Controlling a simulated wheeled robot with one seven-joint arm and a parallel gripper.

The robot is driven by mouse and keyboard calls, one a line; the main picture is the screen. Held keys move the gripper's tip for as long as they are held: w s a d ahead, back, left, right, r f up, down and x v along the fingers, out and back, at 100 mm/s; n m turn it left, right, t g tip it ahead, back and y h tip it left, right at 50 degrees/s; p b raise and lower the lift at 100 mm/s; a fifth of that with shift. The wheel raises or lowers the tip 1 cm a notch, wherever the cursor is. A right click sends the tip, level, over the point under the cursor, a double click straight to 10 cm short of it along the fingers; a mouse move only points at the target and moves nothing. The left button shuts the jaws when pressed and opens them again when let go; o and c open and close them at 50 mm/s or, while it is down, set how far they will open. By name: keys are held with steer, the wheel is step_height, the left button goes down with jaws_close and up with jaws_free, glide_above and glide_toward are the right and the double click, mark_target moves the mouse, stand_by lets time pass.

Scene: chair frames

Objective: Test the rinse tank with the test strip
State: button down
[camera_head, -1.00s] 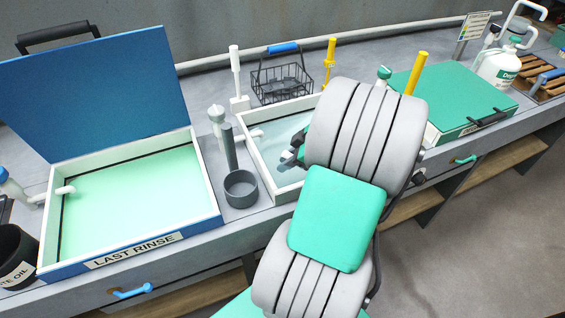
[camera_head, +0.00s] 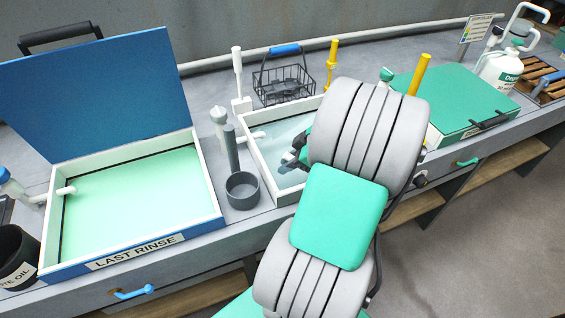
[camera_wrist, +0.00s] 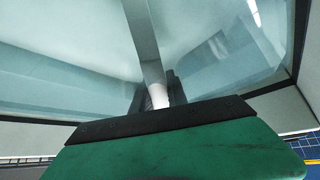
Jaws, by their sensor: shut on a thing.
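My gripper (camera_wrist: 157,92) is shut on a narrow pale strip (camera_wrist: 152,72), seen in the wrist view. The strip runs away from the dark jaws toward the water; whether its far end is under the surface I cannot tell. In the head view my gripper (camera_head: 294,157) is over the middle tank (camera_head: 249,165), a white-rimmed basin of clear bluish water, partly hidden behind my arm. That water (camera_wrist: 70,65) fills much of the wrist view. To the left stands a blue tank labelled LAST RINSE (camera_head: 135,252), with its lid (camera_head: 90,95) raised and pale green liquid (camera_head: 130,205) inside.
A grey cup with a tall handle (camera_head: 242,190) stands between the tanks. Behind are a wire basket (camera_head: 283,80) and a yellow post (camera_head: 331,65). A green-lidded box (camera_head: 465,100) and a white bottle (camera_head: 500,68) stand right. A black WASTE OIL container (camera_head: 15,255) is front left.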

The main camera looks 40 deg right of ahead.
steer(key=shift+s+r+p, duration=0.5)
steer(key=shift+r+p, duration=0.15)
steer(key=shift+p, duration=0.5)
step_height(320, 180, up, 15)
steer(key=p, duration=1)
steer(key=shift+a+f, duration=0.2)
steer(key=shift+a, duration=0.1)
